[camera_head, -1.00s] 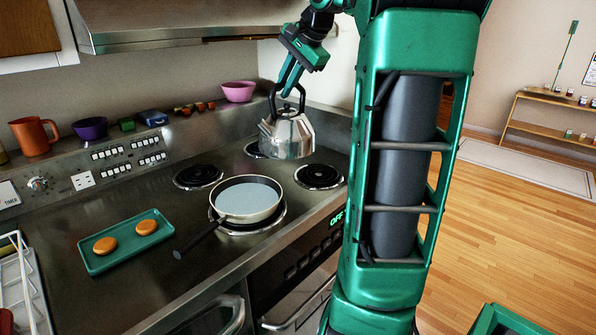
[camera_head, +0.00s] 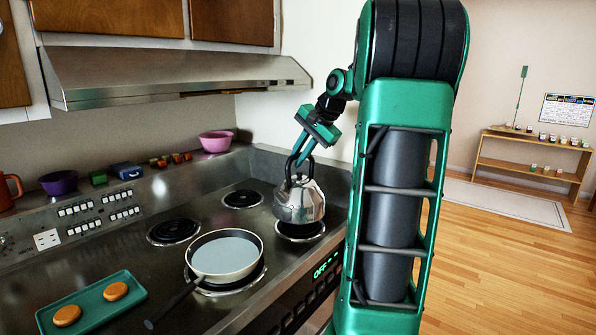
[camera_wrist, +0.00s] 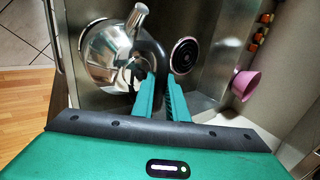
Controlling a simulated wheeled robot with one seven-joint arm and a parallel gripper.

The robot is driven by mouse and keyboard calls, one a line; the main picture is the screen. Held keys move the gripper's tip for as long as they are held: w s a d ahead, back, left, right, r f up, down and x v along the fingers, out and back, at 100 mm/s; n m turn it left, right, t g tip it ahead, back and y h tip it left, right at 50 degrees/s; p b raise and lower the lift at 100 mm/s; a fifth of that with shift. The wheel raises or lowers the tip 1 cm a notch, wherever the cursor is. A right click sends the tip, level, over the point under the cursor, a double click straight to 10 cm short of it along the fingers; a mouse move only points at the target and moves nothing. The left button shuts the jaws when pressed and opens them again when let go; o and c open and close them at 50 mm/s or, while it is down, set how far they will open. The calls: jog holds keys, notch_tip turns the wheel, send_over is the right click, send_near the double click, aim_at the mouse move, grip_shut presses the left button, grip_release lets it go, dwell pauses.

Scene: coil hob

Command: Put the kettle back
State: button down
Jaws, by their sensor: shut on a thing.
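The shiny steel kettle (camera_head: 299,203) with a black arched handle is upright over the right front coil burner (camera_head: 300,232). Part of that burner shows below the kettle's base; I cannot tell whether the base touches it. My gripper (camera_head: 303,158) comes down from above and is shut on the kettle's handle. In the wrist view, my gripper's fingers (camera_wrist: 159,82) close around the black handle, with the kettle (camera_wrist: 107,58) at upper left and its spout pointing up. The kettle hides much of the burner.
A frying pan (camera_head: 226,254) sits on the left front burner. The back right burner (camera_head: 242,199) and back left burner (camera_head: 174,231) are bare. A green tray (camera_head: 91,309) holds two buns. A pink bowl (camera_head: 215,141) stands on the rear ledge. The hood (camera_head: 180,75) hangs above.

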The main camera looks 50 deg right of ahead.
aim_at(293, 177)
jog(key=shift+f, duration=2)
jog(key=c, duration=1.7)
grip_release()
jog(key=shift+f, duration=0.1)
jog(key=shift+c, duration=0.2)
jog(key=v, duration=1.2)
